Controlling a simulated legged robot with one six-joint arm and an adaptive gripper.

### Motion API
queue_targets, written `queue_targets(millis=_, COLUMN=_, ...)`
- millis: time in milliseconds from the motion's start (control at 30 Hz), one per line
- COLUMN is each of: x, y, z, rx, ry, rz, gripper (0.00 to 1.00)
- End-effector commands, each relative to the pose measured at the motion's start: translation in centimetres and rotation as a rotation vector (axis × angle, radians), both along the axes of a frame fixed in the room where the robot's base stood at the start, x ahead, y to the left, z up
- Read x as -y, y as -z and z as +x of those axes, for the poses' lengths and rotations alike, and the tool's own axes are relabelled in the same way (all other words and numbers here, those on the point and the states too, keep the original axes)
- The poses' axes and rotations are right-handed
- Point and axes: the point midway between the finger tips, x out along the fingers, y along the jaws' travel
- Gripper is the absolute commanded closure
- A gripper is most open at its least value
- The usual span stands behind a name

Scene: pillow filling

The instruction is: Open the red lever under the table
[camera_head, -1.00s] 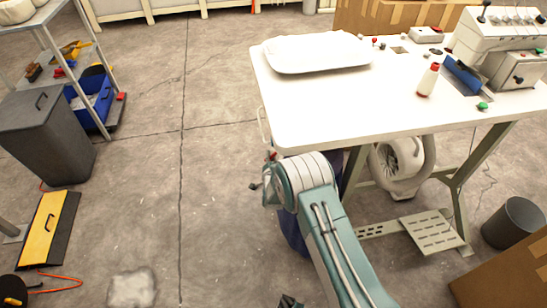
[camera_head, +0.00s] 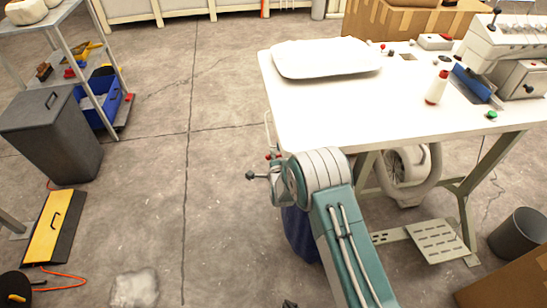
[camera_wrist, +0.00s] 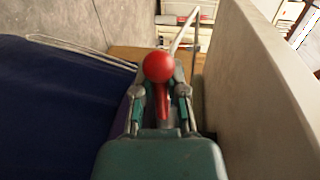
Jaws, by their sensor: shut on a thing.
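The red lever has a round red knob (camera_wrist: 158,67) and a short red stem, seen in the middle of the wrist view. My gripper (camera_wrist: 161,100) has its two teal and grey fingers closed around the stem, one on each side, below the knob. In the head view my arm's end is at the near left corner of the white table (camera_head: 300,120). My fingers are mostly hidden behind the arm there, and I cannot clearly make out the lever.
Dark blue cloth (camera_wrist: 50,105) fills the left of the wrist view, and a pale panel (camera_wrist: 255,90) stands close on the right. A white tray (camera_head: 325,58) and a sewing machine (camera_head: 500,45) are on the table. Open floor lies left of the table.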

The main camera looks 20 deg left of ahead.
Motion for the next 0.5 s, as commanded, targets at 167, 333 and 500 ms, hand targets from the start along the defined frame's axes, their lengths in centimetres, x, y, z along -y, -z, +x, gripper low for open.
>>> queue_targets(millis=167, x=-0.33, y=0.57, z=-0.79, rx=-0.031, ry=-0.015, rz=0.016, gripper=1.0)
queue_targets(millis=333, x=-0.34, y=0.52, z=-0.81, rx=-0.035, ry=-0.016, rz=0.023, gripper=1.0)
queue_targets(millis=500, x=-0.34, y=0.5, z=-0.81, rx=-0.034, ry=-0.016, rz=0.023, gripper=1.0)
